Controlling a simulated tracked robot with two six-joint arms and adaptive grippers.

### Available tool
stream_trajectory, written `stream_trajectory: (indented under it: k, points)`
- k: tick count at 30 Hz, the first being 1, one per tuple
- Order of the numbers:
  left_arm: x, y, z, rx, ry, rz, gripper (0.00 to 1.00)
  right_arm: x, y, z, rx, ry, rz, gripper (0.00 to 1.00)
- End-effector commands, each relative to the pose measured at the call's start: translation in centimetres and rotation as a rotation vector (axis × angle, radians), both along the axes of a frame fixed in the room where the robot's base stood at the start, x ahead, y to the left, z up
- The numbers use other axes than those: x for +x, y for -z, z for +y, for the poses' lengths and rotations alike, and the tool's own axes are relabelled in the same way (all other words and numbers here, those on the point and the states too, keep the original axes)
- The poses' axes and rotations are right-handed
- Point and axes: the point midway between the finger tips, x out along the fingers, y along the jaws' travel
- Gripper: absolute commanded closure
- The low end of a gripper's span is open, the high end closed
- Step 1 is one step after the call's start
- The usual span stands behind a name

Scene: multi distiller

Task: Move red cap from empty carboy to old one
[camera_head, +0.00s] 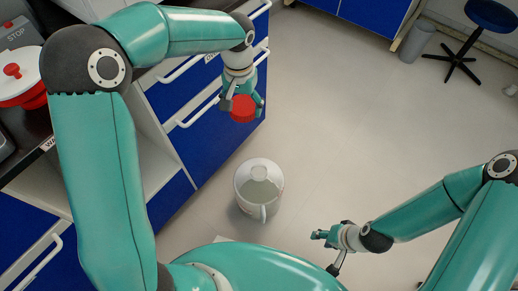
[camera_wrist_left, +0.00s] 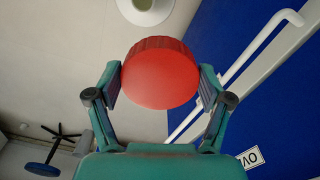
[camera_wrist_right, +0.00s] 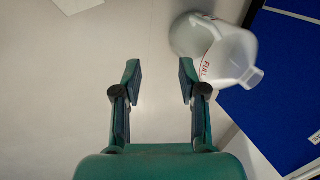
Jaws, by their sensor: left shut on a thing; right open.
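The red cap (camera_head: 243,109) is held by my left gripper (camera_head: 242,100) above the floor, in front of the blue drawers. In the left wrist view the cap (camera_wrist_left: 160,75) sits between both fingers. A whitish translucent carboy (camera_head: 262,196) stands on the floor below and apart from the cap. Its neck is uncapped; in the right wrist view the carboy (camera_wrist_right: 218,50) bears a red "FULL" marking. My right gripper (camera_head: 322,236) is open and empty, to the right of the carboy. In the right wrist view its fingers (camera_wrist_right: 158,75) have nothing between them.
Blue drawers (camera_head: 190,105) with white handles flank the carboy. A stool (camera_head: 465,50) and bin (camera_head: 417,43) stand far right. The middle floor is clear.

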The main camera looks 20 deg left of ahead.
Motion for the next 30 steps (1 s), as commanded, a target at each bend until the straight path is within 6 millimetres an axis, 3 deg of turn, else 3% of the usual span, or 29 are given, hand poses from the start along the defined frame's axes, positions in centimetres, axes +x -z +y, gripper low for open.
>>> stream_trajectory:
  k: [11, 19, 22, 30]
  points:
    - [-0.2, 0.0, 0.6, 0.000, -0.014, 0.000, 0.44, 0.0, 0.0, 0.0, 0.000, 0.000, 0.001, 0.58]
    - [-0.2, 1.3, 0.5, 0.004, 0.078, 0.003, 0.44, 0.0, 0.4, 0.0, 0.000, 0.000, 0.001, 0.17]
    - [-0.1, 2.9, 0.3, 0.008, 0.217, 0.004, 0.44, 0.0, 1.0, 0.0, 0.000, 0.000, 0.000, 0.00]
    - [0.1, 9.8, -0.8, 0.020, 0.853, 0.013, 0.44, 0.0, 3.0, 0.0, 0.000, 0.000, 0.000, 0.00]
